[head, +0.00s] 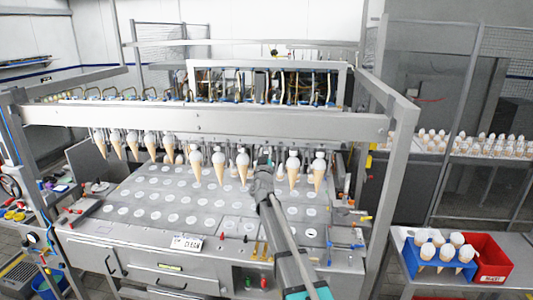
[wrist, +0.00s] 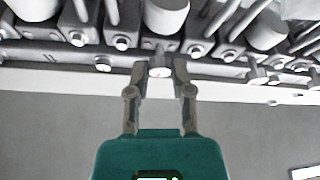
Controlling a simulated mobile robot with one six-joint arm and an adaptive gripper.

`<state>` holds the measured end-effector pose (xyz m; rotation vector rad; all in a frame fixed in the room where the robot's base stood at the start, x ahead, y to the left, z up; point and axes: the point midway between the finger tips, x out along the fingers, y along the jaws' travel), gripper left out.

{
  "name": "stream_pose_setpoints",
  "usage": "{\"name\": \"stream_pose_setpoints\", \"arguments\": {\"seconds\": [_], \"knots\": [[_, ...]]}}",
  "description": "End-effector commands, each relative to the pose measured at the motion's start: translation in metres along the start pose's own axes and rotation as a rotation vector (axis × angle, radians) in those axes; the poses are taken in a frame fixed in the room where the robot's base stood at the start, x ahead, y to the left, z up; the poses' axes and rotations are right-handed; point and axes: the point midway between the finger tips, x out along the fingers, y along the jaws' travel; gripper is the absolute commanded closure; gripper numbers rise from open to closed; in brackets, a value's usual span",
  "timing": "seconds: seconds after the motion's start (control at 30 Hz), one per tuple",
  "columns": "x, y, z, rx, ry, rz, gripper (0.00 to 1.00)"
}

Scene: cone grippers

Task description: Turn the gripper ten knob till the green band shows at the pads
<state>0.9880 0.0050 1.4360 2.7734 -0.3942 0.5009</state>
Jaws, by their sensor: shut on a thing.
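A row of ice-cream cones hangs under the machine's crossbar in the head view, including a cone (head: 318,172) at the right end of the row. My gripper (head: 263,163) is raised to this row, between two hanging cones, and hides what is behind it. In the wrist view my gripper (wrist: 160,75) is shut on a small knob (wrist: 159,71), one fingertip on each side. The knob has a pale round face with a small reddish mark. I see no green band on it. Similar knobs, such as one (wrist: 197,51) to the right, sit along the same bar.
A grey tray plate (head: 150,205) with rows of round holes lies below the cones. A frame post (head: 390,190) stands close on the right. Beyond it are a blue rack (head: 428,268) with cones and a red bin (head: 492,262).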

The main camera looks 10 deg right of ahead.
Motion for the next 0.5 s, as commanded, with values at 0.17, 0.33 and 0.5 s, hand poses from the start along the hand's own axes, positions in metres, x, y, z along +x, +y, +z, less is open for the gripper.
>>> {"name": "stream_pose_setpoints", "arguments": {"seconds": [0.17,0.33,0.5], "knots": [[0.0005,0.0003,0.0,-0.009,0.001,-0.003,1.0],[0.0005,0.0,-0.0001,-0.008,0.001,-0.002,0.63],[0.0003,-0.0003,-0.0002,-0.007,0.001,-0.003,0.36]]}}
